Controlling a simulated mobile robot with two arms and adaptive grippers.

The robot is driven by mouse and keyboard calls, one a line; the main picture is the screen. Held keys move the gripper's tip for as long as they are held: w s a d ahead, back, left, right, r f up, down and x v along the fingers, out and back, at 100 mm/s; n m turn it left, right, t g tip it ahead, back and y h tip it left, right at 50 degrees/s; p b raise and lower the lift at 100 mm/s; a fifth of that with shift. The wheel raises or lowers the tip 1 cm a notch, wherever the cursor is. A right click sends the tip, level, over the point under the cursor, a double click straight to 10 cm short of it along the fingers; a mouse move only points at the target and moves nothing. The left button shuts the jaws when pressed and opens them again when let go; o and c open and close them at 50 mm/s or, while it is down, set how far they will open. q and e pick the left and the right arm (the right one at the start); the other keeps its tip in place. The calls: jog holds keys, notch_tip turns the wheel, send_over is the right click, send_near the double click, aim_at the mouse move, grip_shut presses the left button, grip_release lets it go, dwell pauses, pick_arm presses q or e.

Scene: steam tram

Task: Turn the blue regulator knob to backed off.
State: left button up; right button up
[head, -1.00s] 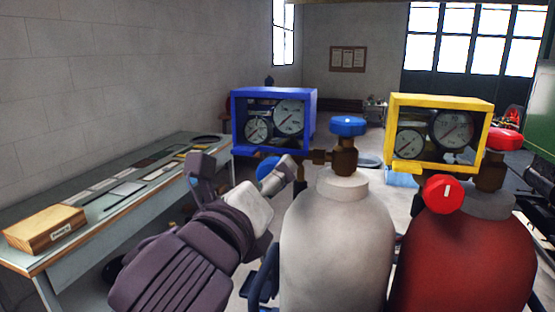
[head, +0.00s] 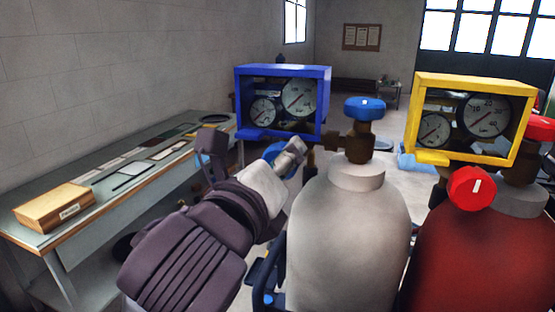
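The blue regulator knob (head: 273,153) sits under the blue gauge box (head: 327,103), partly hidden behind one finger of my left gripper. My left gripper (head: 250,148) is open, its two fingers spread wide. The right-hand finger overlaps the knob in the picture; I cannot tell whether it touches. The other finger stands well to the left of the knob. The knob's pointer or marking is hidden. A grey cylinder (head: 345,240) carries a separate blue valve knob (head: 365,107) on top. My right gripper is not in view.
A red cylinder (head: 470,260) with a red knob (head: 472,188) and a yellow gauge box (head: 470,83) stands close on the right. A long bench (head: 110,215) with a wooden box (head: 54,206) runs along the left wall. Floor shows behind the cylinders.

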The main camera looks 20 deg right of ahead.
pick_arm(q)
jog(key=shift+c, duration=0.4)
jog(key=n, duration=0.3)
jog(key=shift+f+n, duration=0.1)
jog(key=shift+n, duration=1.8)
jog(key=o, duration=1.2)
jog(key=shift+w+d, duration=0.1)
jog(key=v, duration=0.7)
jog(key=shift+s+a, duration=0.2)
jog(key=shift+s, duration=0.05)
jog(key=shift+w, duration=0.1)
